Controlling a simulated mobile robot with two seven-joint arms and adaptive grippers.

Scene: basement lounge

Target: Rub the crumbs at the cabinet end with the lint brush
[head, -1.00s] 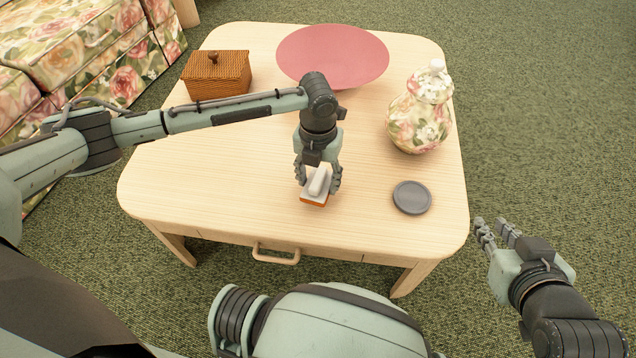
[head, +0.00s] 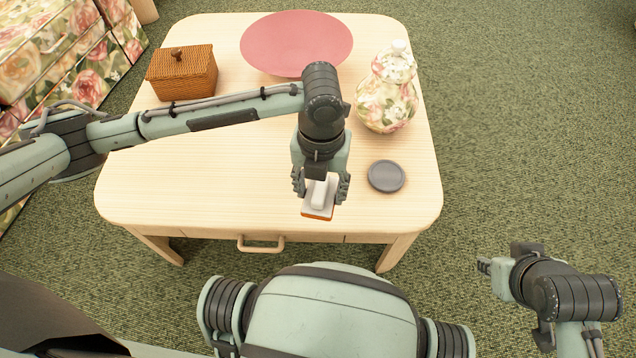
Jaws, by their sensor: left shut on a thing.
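My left gripper (head: 320,188) is shut on the lint brush (head: 318,210), which has a pale grey handle and body with an orange lower edge. The brush is low over the light wooden table (head: 200,200), close to its front edge; I cannot tell whether it touches the top. No crumbs can be made out. The cabinet with floral drawers (head: 75,65) stands beyond the table's left side. My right gripper (head: 486,266) is off the table's right side above the carpet, seen side-on, with its finger gap unclear.
A wicker box (head: 190,75) stands at the table's back left, a wide pink dish (head: 297,42) at the back, and a floral lidded jar (head: 387,95) at the right. A small grey disc (head: 386,176) lies right of the brush. The table's left front is clear.

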